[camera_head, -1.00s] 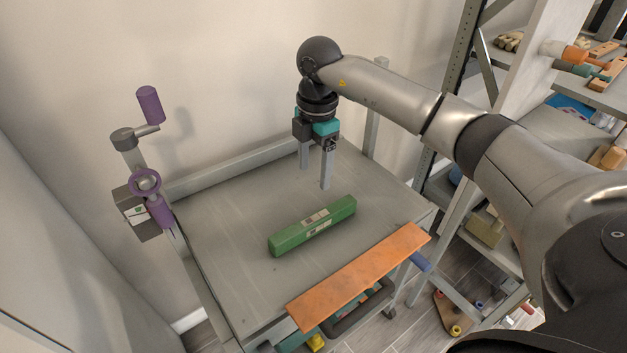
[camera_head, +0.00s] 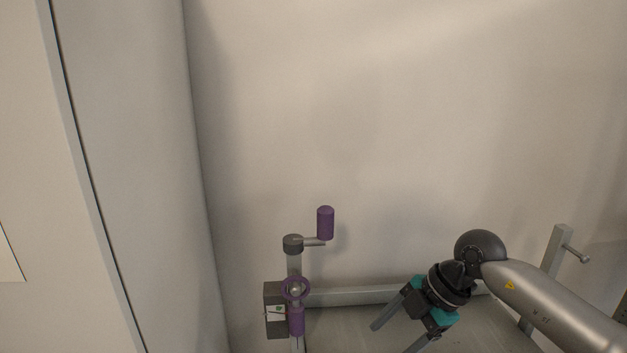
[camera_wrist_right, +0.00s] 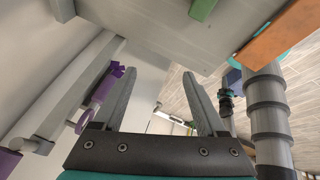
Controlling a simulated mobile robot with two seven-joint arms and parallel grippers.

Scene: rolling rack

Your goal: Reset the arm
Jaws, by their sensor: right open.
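My right arm reaches in from the right of the head view. Its gripper (camera_head: 391,340) is tilted, with its fingers pointing down and left, over the grey rack top (camera_head: 345,322). The two fingers stand apart with nothing between them; the right wrist view also shows the open gripper (camera_wrist_right: 159,72). A piece of the green block (camera_wrist_right: 202,9) shows at the top of the wrist view, apart from the fingers. My left gripper is in neither view.
A post with purple handles (camera_head: 296,320) stands at the rack's left. The orange board (camera_wrist_right: 275,35) shows at upper right in the wrist view. A grey upright with a peg (camera_head: 556,252) stands at the back right. Plain wall fills the space above.

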